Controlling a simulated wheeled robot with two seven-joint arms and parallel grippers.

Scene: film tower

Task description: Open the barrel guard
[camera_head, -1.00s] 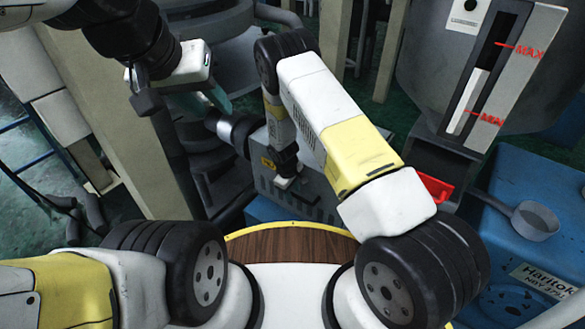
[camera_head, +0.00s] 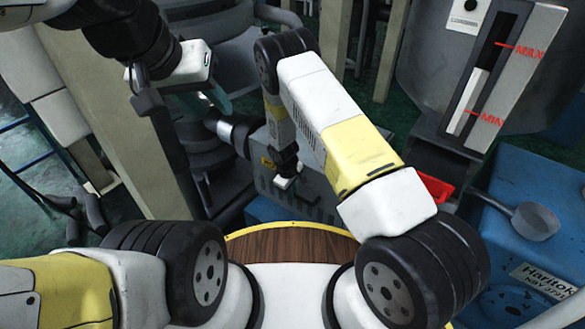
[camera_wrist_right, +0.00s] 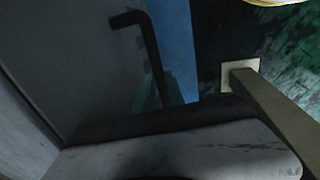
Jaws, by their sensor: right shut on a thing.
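The barrel guard (camera_head: 322,190) is a grey slotted metal cover, low in the middle of the head view, partly hidden by my right arm. A black bent handle shows on a grey panel in the right wrist view (camera_wrist_right: 148,42). The teal fingertips of my right gripper (camera_wrist_right: 159,93) are closed around the handle's lower end. In the head view this gripper (camera_head: 286,180) points down at the guard's top, its fingertips mostly hidden. The guard looks closed. My left gripper (camera_head: 185,98) hangs at the upper left, away from the guard; its finger gap is unclear.
A pale post (camera_head: 105,130) stands close to my left gripper. A hopper with a MAX/MIN level gauge (camera_head: 484,75), a red tray (camera_head: 436,189), a metal scoop (camera_head: 535,221) and a blue cabinet (camera_head: 525,185) are at right. Blue surfaces lie below the guard.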

